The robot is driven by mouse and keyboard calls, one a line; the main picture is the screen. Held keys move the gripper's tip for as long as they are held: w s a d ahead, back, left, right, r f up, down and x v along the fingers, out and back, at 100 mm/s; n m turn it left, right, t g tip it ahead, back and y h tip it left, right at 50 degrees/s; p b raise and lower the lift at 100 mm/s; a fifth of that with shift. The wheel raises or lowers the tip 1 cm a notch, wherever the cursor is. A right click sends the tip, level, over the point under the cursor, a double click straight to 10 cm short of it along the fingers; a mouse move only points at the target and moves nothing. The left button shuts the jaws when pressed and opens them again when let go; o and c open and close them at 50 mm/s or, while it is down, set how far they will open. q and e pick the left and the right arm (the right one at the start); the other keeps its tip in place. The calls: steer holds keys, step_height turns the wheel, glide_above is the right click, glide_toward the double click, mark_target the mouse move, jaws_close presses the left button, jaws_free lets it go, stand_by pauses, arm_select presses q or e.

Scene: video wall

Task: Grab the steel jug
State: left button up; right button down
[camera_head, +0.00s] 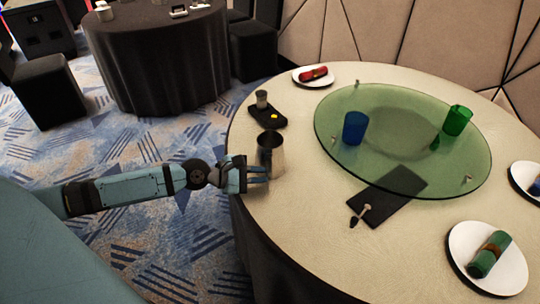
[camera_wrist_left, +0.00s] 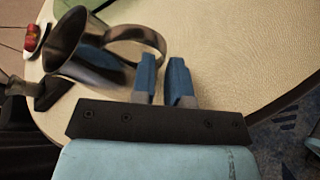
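The shiny steel jug (camera_head: 270,150) stands upright at the near-left edge of the round cream table. In the left wrist view the jug (camera_wrist_left: 88,48) shows with its open mouth to the left and its loop handle (camera_wrist_left: 137,36) toward my fingers. My left gripper (camera_head: 263,174) is at the jug's near-left side. In the left wrist view its two blue fingers (camera_wrist_left: 164,64) have a narrow gap, and their tips overlap the outer bend of the handle. Whether they press on the handle cannot be told. My right gripper is not in view.
A green glass turntable (camera_head: 330,130) carries a blue cup (camera_head: 355,127) and a green cup (camera_head: 457,120). A black tray (camera_head: 265,115) with a small glass lies behind the jug. Plates with rolled napkins (camera_head: 461,263) line the table. A dark-clothed table (camera_head: 155,60) stands behind.

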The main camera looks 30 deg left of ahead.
arm_select(q)
steer(key=x, duration=0.4)
steer(key=shift+w+d+f, duration=0.1)
steer(key=shift+w+d, duration=0.15)
steer(key=shift+d, duration=0.05)
jaws_close()
